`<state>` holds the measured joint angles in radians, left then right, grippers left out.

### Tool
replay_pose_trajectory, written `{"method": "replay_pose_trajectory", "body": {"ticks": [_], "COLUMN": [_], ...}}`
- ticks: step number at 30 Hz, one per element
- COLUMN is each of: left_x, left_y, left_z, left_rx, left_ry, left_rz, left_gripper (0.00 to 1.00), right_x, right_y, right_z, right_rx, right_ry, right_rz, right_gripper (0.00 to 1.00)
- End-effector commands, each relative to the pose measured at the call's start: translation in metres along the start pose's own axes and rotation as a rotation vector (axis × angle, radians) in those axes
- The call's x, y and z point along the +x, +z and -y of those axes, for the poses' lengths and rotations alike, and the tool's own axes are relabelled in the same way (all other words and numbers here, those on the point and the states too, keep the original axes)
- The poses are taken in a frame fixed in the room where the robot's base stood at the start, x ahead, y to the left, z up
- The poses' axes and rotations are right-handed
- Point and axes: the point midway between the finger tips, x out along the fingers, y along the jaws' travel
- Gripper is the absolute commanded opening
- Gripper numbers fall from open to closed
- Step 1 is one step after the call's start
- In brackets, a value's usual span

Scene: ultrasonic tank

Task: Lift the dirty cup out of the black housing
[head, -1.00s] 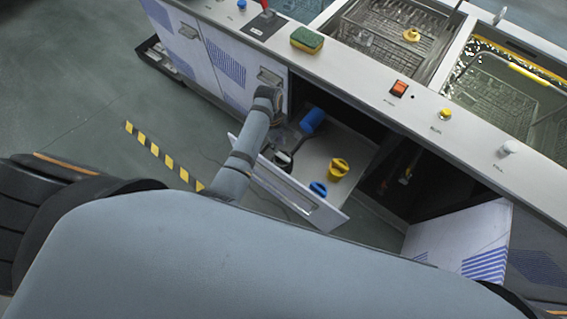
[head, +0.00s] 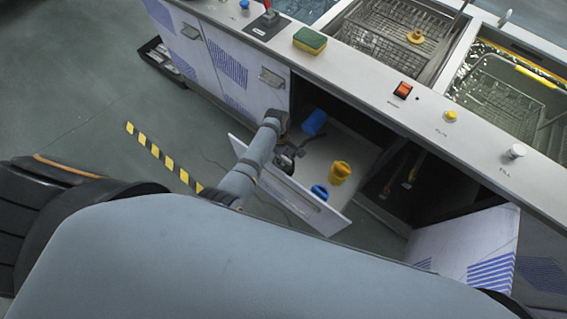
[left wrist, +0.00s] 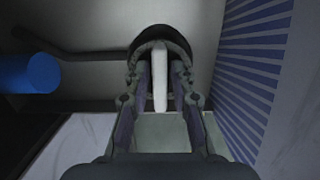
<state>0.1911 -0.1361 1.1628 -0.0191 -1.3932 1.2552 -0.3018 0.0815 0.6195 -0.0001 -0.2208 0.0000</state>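In the left wrist view a dark, rounded rim, seemingly the black housing (left wrist: 160,34), lies just beyond my fingertips, with a dark pipe running left from it. A pale upright bar (left wrist: 160,85), perhaps part of the dirty cup, stands between the fingers of my left gripper (left wrist: 161,62). The fingers are apart, with a narrow gap on each side of the bar. In the head view my left gripper (head: 285,161) reaches down into the open drawer and hides most of the housing. My right gripper is out of view.
The pulled-out drawer (head: 315,178) also holds a blue cylinder (head: 314,122), a yellow cap-like piece (head: 340,173) and a small blue one (head: 319,192). A blue cylinder shows in the left wrist view (left wrist: 30,73). An open door (head: 468,245) stands at right; the counter (head: 365,82) overhangs the cabinet.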

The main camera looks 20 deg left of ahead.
Motion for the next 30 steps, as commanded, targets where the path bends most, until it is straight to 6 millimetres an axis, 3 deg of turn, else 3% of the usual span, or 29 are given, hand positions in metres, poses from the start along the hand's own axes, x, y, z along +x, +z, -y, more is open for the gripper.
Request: {"method": "replay_pose_trajectory", "body": {"ticks": [1, 5, 20, 30], "left_x": [0.000, 0.000, -0.004, -0.073], "left_y": [0.000, 0.000, 0.000, 0.009], "left_z": [0.000, 0.000, 0.000, -0.001], "left_rx": [0.000, 0.000, 0.000, 0.000], "left_ry": [0.000, -0.001, 0.000, 0.002], "left_rz": [0.000, 0.000, 0.000, 0.000], "left_gripper": [0.15, 0.00, 0.00, 0.00], "right_x": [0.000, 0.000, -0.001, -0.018], "right_y": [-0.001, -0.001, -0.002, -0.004], "right_z": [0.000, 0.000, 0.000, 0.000], "right_rx": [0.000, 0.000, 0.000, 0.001], "right_ry": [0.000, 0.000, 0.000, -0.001], "right_rz": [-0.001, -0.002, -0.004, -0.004], "right_gripper": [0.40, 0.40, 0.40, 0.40]}}
